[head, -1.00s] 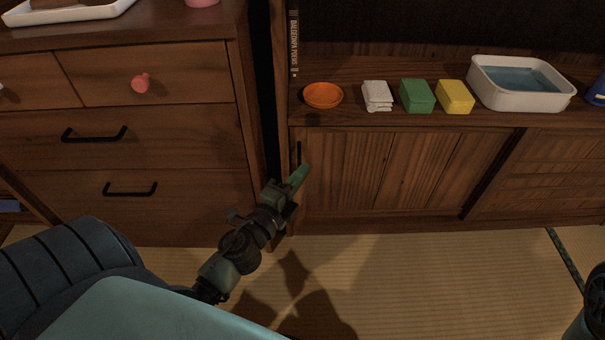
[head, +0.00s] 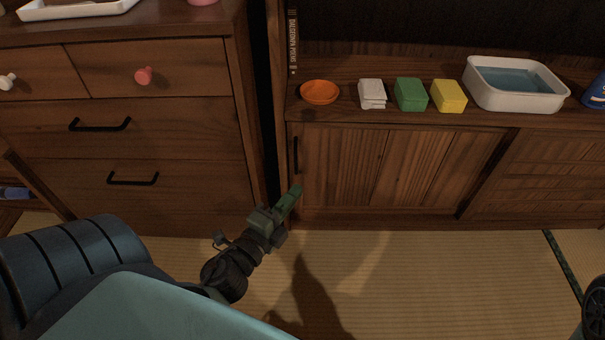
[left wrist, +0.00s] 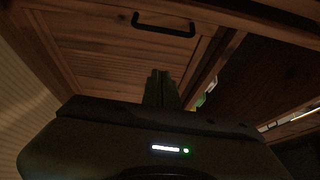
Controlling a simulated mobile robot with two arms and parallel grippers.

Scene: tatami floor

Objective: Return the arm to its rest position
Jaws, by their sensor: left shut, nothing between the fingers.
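My left arm comes in from the lower left in the head view. Its gripper (head: 291,196) is shut and empty, with green fingers pointing up and right, in front of the low cabinet's left edge. In the left wrist view the shut fingers (left wrist: 160,88) point toward a wooden front with a black handle (left wrist: 163,25). My right gripper is not in view; only a dark piece shows at the lower right corner of the head view.
The low cabinet (head: 400,165) bears an orange bowl (head: 319,92), white cloth (head: 372,94), green block (head: 411,94), yellow block (head: 448,96) and white basin of water (head: 482,92). A drawer chest (head: 190,130) stands left. Tatami floor (head: 430,280) is clear in front.

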